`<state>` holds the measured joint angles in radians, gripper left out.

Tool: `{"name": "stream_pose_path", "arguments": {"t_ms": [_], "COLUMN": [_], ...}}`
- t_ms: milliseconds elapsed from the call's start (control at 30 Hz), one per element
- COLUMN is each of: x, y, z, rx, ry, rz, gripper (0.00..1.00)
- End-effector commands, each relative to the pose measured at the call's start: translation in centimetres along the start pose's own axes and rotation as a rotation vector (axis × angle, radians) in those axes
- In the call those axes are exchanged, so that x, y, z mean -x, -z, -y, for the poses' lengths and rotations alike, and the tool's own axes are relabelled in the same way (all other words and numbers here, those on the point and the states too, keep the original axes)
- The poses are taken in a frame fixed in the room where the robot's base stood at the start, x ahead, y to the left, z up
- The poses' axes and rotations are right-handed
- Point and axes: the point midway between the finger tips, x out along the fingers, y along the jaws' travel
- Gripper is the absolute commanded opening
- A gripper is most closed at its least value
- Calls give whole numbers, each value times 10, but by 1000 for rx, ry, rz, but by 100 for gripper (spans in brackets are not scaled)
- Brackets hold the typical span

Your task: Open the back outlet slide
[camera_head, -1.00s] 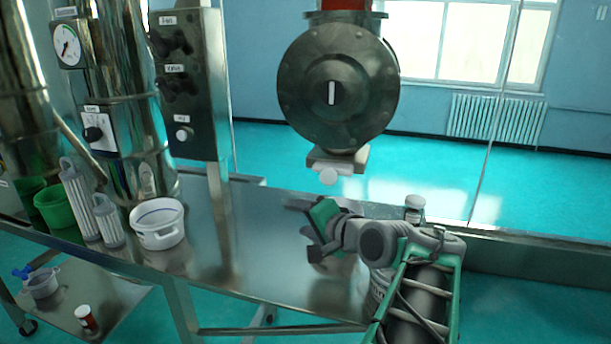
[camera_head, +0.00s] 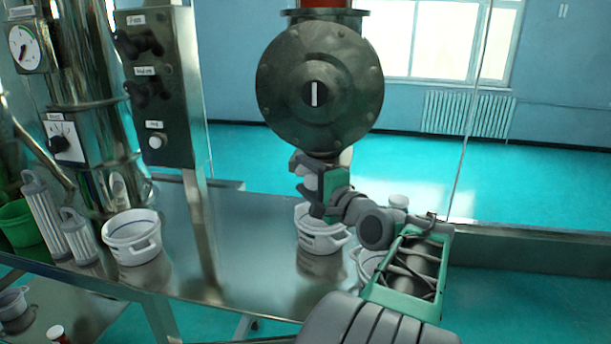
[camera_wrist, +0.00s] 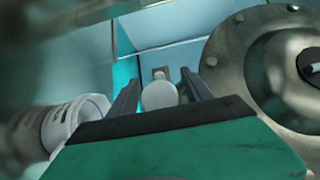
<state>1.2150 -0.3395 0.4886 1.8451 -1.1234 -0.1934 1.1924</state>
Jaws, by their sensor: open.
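The dark round flanged housing (camera_head: 320,90) hangs over the table. Its outlet is at the bottom, with a pale slide plate (camera_head: 346,156) mostly hidden behind my gripper. My gripper (camera_head: 304,178) is open just below the housing. In the wrist view, the pale round knob (camera_wrist: 159,96) of the slide shows between the two dark fingers (camera_wrist: 158,82), with a gap visible on its right. I cannot tell whether either finger touches it. The housing (camera_wrist: 255,65) also fills the right of the wrist view.
A white pot (camera_head: 320,243) stands on the metal table (camera_head: 225,270) under my gripper. Another white pot (camera_head: 133,238) and two grey cylinders (camera_head: 48,220) stand at left. A control box (camera_head: 160,90) rises behind them.

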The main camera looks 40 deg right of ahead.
Motion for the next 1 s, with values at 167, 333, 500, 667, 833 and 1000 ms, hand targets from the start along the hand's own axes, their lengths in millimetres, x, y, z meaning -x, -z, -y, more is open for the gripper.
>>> {"name": "stream_pose_path", "arguments": {"t_ms": [167,333,500,667,833,1000], "x": [0,0,0,0,0,1], "y": [0,0,0,0,0,0], "z": [0,0,0,0,0,0], "rx": [1,1,1,1,1,1], "ry": [0,-1,-1,-1,-1,-1], "rz": [0,0,0,0,0,0], "gripper": [50,36,22,9,0,0]}}
